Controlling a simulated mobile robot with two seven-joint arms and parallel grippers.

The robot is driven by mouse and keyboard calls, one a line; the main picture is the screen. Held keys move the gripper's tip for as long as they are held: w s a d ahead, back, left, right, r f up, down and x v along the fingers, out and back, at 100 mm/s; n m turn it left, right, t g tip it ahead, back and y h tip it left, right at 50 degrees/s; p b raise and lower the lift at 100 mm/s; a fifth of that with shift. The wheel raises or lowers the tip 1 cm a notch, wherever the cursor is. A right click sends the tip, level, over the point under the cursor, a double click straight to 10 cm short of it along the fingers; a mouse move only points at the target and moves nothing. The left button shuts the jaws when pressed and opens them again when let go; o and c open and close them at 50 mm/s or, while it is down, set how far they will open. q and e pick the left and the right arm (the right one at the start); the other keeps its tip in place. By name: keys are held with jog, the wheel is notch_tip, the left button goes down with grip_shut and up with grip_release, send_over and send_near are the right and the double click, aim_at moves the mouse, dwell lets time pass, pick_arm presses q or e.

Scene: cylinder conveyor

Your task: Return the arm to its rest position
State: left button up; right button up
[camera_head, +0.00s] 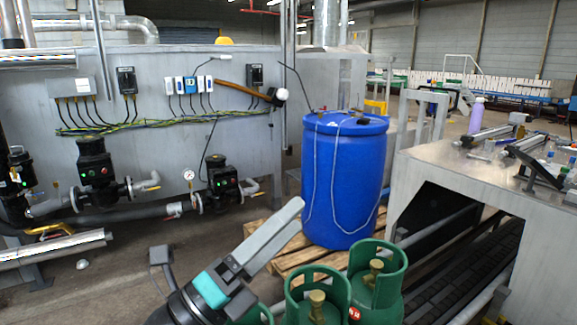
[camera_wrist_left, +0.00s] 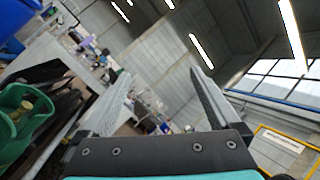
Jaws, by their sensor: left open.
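My left gripper (camera_head: 283,220) rises from the bottom of the head view, with grey fingers and a teal band at its base. Green gas cylinders (camera_head: 376,279) stand just right of the gripper in the head view, and part of one green cylinder (camera_wrist_left: 22,112) shows at the left of the wrist view. My right gripper is not in view.
A blue barrel (camera_head: 345,180) stands on a wooden pallet (camera_head: 281,257). At right, a metal housing (camera_head: 460,180) with tools on top covers a dark conveyor (camera_head: 470,268). Black valves and pipes (camera_head: 97,172) line the grey wall at left. Some floor at lower left is clear.

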pick_arm(q)
jog(key=w+a+f+n+t+y, duration=0.25)
jog(key=a+f+n+y, duration=0.25)
jog(key=n+y, duration=0.4)
jog(key=w+a+f+n+t+y, duration=0.2)
jog(key=a+f+n+t+y, duration=0.3)
jog(key=n, duration=0.6)
jog(key=s+a+f+n+g+y, duration=0.3)
jog(key=f+n+g, duration=0.1)
jog(key=f, duration=0.2)
jog(key=s+a+f+n+g+y, duration=0.2)
jog(key=a+f+n+g, duration=0.15)
jog(key=f, duration=0.25)
jog(key=s+d+f+n+g, duration=0.1)
jog(key=s+f+n+g, duration=0.2)
jog(key=s+f+g, duration=0.5)
jog(key=s+f+n+g, duration=0.25)
jog(key=s+f, duration=0.25)
jog(key=s, duration=0.6)
notch_tip(320, 180, down, 22)
jog(key=s+f+g, duration=0.1)
jog(key=s, duration=0.1)
jog(key=s+a+f+g, duration=0.1)
jog(key=s+a+f, duration=0.1)
jog(key=s+f, duration=1)
jog(key=s, duration=0.3)
jog(key=shift+a+f+m, duration=0.35)
jog(key=shift+m, duration=0.05)
